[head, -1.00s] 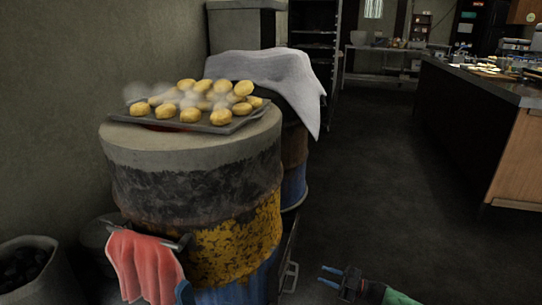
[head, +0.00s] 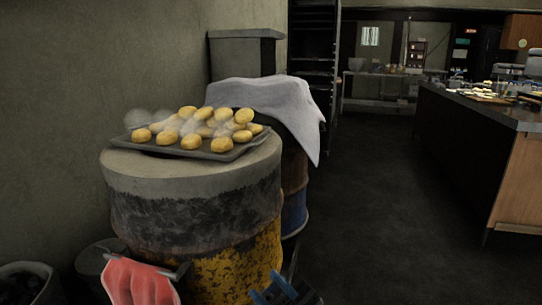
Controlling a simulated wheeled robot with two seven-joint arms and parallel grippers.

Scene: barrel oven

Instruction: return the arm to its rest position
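My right gripper (head: 267,285) shows at the bottom edge of the head view, just right of the yellow and black barrel oven (head: 195,210). Its two blue-tipped fingers stand apart with nothing seen between them. The rest of the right arm is cut off by the frame's bottom edge. A dark tray (head: 237,150) of steaming golden buns (head: 193,142) lies on the barrel's top, well above the gripper. My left gripper is not in view.
A red cloth (head: 140,282) hangs on the barrel's front handle. A second barrel (head: 294,195) under a grey cloth (head: 270,97) stands behind. A wood-sided counter (head: 520,175) is at the right. The dark floor (head: 395,200) between is clear.

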